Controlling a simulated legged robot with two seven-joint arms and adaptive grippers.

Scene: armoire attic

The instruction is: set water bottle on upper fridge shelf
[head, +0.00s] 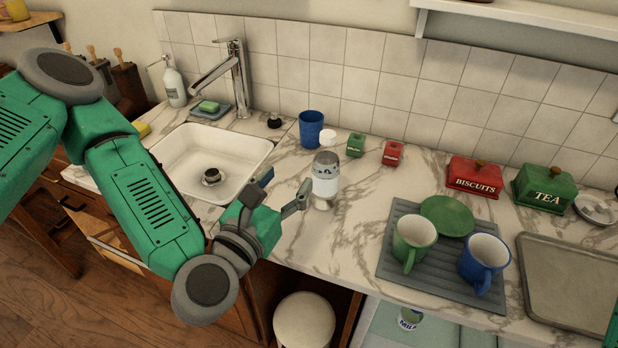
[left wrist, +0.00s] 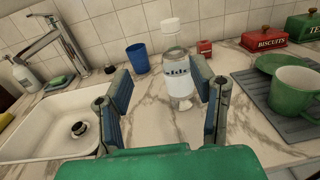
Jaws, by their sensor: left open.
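In the left wrist view the bottle (left wrist: 177,75) shows beyond and between my fingers, nearer the right one. My left gripper (head: 285,188) is open and empty just left of the bottle in the head view; the same gripper (left wrist: 160,90) fills the front of the left wrist view. A pale open compartment (head: 385,335) below the counter, with a milk container (head: 410,318) in it, looks like the fridge; its upper shelf cannot be made out. My right gripper is not in view.
A blue cup (head: 311,129) and small green (head: 356,143) and red (head: 393,152) boxes stand behind the bottle. A grey mat (head: 392,262) with a green mug (head: 413,241) and blue mug (head: 483,262) lies to the right. The sink (head: 185,150) is left; a round stool (head: 304,318) stands below.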

